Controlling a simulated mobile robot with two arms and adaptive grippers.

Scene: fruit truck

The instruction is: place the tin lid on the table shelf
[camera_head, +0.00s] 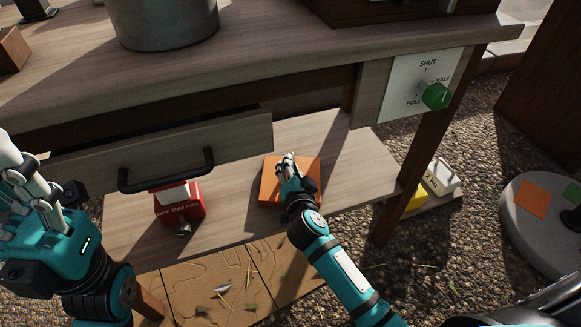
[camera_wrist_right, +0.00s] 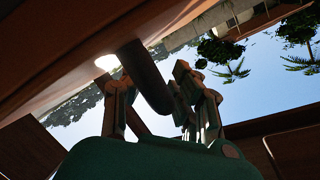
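I cannot make out a tin lid for certain in either view. My right gripper (camera_head: 288,163) reaches over the lower table shelf (camera_head: 345,165), at a flat orange square piece (camera_head: 270,181) that its fingers partly cover. In the right wrist view, the fingers of my right gripper (camera_wrist_right: 152,85) stand apart with a dark rounded piece (camera_wrist_right: 146,78) between them. I cannot tell what it is or whether they grip it. My left gripper (camera_head: 30,190) is at the left edge, clear of the shelf, its opening unclear.
A drawer (camera_head: 90,150) with a black handle (camera_head: 165,172) juts out above the shelf. A red box (camera_head: 180,205) stands on the shelf's left part. A table leg (camera_head: 415,170) bounds the right side. A metal pot (camera_head: 165,22) stands on the tabletop.

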